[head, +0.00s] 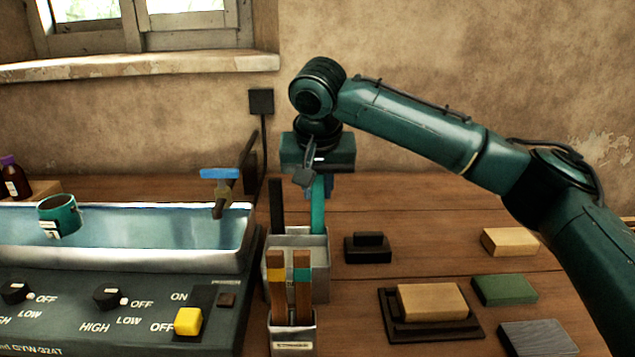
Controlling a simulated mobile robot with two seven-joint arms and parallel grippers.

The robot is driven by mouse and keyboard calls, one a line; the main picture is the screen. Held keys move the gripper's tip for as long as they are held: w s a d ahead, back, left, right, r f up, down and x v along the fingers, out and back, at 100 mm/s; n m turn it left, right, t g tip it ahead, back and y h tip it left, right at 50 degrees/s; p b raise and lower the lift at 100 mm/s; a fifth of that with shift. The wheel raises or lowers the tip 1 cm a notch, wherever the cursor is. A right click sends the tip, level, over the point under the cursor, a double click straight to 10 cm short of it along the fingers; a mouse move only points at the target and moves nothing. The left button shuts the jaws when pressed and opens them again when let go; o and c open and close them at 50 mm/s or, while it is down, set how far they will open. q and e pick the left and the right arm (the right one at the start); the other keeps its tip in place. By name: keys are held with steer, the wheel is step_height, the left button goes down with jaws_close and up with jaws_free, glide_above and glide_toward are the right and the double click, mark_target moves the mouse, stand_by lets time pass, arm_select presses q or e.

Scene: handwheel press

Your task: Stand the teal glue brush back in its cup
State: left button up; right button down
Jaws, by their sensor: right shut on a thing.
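My right gripper (317,178) points down above the rear grey holder and is shut on the teal glue brush (318,208). The brush is upright, its upper end hidden by the gripper. Its lower end meets the rim of the rear grey cup (308,240) at the right side; I cannot tell whether it is inside or just behind the rim. A dark stick (276,206) stands at the left of that cup. A smaller labelled cup (292,338) in front holds wooden brushes with yellow and teal bands. My left gripper is not in view.
A basin (130,262) with a teal mug (58,216) and a blue-handled tap (219,175) lies left, above a knobbed panel (120,320). Right of the cups are a black block (368,250), a tan block (432,302) on a dark tray, and several other blocks.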

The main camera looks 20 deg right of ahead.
steer(key=c, duration=1.2)
jaws_free()
steer(key=shift+o, duration=0.2)
